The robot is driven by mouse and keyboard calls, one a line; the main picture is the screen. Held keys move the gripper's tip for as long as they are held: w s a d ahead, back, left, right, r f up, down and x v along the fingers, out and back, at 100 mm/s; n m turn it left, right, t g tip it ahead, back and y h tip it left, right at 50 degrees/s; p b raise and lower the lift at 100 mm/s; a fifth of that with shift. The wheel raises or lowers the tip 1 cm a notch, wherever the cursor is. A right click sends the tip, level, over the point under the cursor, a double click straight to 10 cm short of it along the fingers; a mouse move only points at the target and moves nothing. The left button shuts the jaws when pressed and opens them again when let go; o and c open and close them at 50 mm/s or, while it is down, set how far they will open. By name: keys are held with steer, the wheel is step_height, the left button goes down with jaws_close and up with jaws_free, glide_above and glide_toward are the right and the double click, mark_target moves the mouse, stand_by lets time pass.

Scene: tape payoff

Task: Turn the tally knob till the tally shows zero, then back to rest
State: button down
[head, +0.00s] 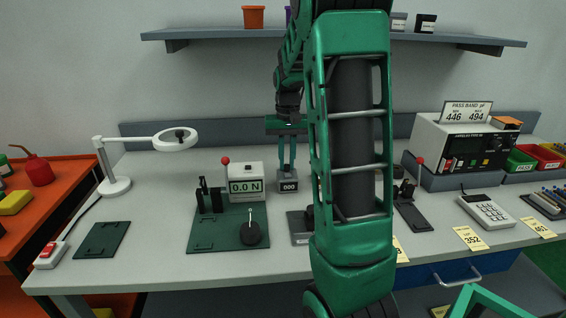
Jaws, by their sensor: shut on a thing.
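The tally (289,187) is a small dark grey box on the bench, right of the force gauge. Its little display seems to read 000, though the digits are small. My gripper (287,171) points down from above, with its two green fingers at the top of the tally. It is shut on the tally knob, which is mostly hidden between the fingertips. My green arm covers the bench just right of the tally.
The force gauge (246,181) reading 0.0 N stands close on the left, on a green base (228,238). A lamp (115,184) stands further left. A grey tester (455,145) and a calculator (486,211) are on the right. A shelf (220,34) runs above.

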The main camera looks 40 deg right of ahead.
steer(key=shift+w+a+r, duration=0.1)
steer(key=shift+w, duration=0.15)
steer(key=c, duration=1.7)
jaws_free()
steer(key=shift+s, duration=0.1)
step_height(320, 180, up, 11)
steer(key=shift+f, duration=0.15)
steer(key=shift+a, duration=0.1)
